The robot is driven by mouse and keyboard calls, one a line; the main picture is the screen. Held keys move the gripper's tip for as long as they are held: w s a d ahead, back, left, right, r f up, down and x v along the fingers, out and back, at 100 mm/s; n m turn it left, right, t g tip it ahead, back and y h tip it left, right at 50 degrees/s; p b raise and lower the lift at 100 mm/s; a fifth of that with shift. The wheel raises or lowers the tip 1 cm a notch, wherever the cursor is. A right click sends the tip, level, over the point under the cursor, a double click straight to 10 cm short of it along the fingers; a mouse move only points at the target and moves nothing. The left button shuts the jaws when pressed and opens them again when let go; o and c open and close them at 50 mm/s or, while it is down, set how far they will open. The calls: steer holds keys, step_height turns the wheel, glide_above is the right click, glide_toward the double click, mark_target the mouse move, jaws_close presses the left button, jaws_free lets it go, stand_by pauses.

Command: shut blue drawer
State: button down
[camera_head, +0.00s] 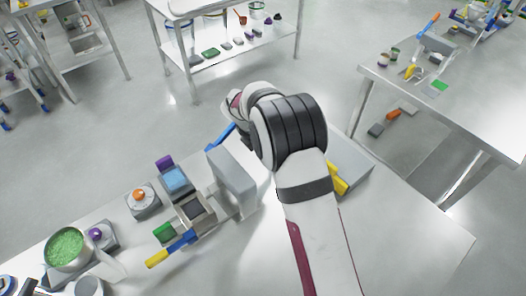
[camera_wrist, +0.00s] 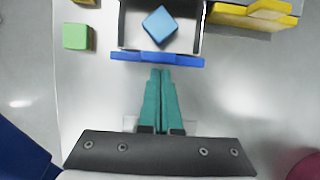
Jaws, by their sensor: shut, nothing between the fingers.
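The blue drawer (camera_wrist: 157,58) stands open in the wrist view, its blue front facing my gripper. A light blue cube (camera_wrist: 160,25) lies inside the grey tray of the drawer. In the head view, part of a blue front (camera_head: 222,133) shows left of my arm. My gripper (camera_wrist: 160,73) has teal fingers pressed together with nothing between them. Its tips are right at the middle of the blue front; I cannot tell whether they touch it. In the head view my arm hides the gripper.
A yellow drawer (camera_wrist: 250,17) sits right of the blue one, and its yellow front also shows in the head view (camera_head: 338,180). A green cube (camera_wrist: 77,36) lies left of the blue drawer. Scales and a bowl of green granules (camera_head: 66,247) occupy the table's left; its right is clear.

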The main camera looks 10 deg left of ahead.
steer(key=w+d, duration=0.6)
steer(key=shift+w+d, duration=0.15)
stand_by(0.3)
steer(key=s+a, duration=0.3)
steer(key=shift+s+a, duration=0.2)
steer(key=v, duration=1)
steer(key=s+d+r+m+g, duration=0.1)
steer(key=s+d+r+m, duration=0.45)
steer(key=s+m, duration=0.2)
steer(key=s+d+m+g+y, duration=0.1)
steer(key=s+d+m+y, duration=0.1)
steer(key=s+m, duration=1)
steer(key=s+d+m+g+y, duration=0.1)
steer(key=s+d+m+y, duration=0.2)
steer(key=s+m, duration=1)
steer(key=s, duration=0.3)
steer(key=shift+s+d, duration=0.15)
steer(key=shift+s, duration=0.15)
